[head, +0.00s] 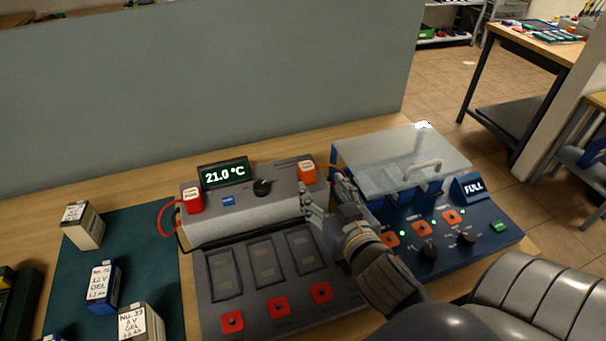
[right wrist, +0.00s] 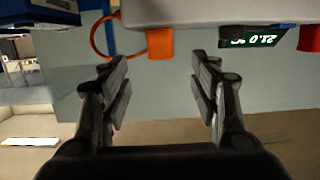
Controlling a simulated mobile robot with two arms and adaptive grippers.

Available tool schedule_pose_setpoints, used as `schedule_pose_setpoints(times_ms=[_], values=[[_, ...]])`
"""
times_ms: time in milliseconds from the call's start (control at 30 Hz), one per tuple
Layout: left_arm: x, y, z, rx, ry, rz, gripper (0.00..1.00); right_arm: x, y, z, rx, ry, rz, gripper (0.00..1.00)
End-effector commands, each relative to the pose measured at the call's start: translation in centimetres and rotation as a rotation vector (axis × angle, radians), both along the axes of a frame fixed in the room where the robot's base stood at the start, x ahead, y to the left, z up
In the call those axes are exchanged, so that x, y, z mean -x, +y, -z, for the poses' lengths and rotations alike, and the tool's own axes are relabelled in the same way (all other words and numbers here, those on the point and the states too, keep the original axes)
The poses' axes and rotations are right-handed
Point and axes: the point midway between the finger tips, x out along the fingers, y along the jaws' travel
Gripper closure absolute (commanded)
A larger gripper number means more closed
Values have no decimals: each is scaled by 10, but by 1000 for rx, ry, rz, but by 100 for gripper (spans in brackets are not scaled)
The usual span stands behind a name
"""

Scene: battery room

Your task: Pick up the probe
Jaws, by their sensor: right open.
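Two handheld blocks with pale labels and red cables sit at the tester's back corners: an orange one (head: 307,172) at the right and a red one (head: 193,201) at the left. Their label text is too small to read surely, so I cannot tell which is called the probe. My right gripper (head: 326,190) is open and empty just in front of the orange block. In the right wrist view the orange block (right wrist: 160,43) shows between and beyond the open fingers (right wrist: 160,72), apparently untouched. My left gripper is not in view.
The grey tester (head: 232,222) has a display reading 21.0 °C and a dark knob. A blue charger (head: 485,240) with a clear lid and a FULL sign stands right. Labelled batteries (head: 102,288) stand on and around a green mat (head: 150,245). A grey partition (head: 200,90) rises behind.

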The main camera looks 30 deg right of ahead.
Motion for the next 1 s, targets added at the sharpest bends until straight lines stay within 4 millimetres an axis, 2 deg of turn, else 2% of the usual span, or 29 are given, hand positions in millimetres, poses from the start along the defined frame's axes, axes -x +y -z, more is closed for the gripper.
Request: schedule_pose_setpoints(times_ms=[300,400,667,1000], values=[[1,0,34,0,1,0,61,-27,-6,9,2,-6,-2,43],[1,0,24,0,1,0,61,-41,-9,7,3,0,-2,43],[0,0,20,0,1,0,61,-57,-13,10,1,0,0,43],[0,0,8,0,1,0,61,-97,-23,16,2,0,0,43]])
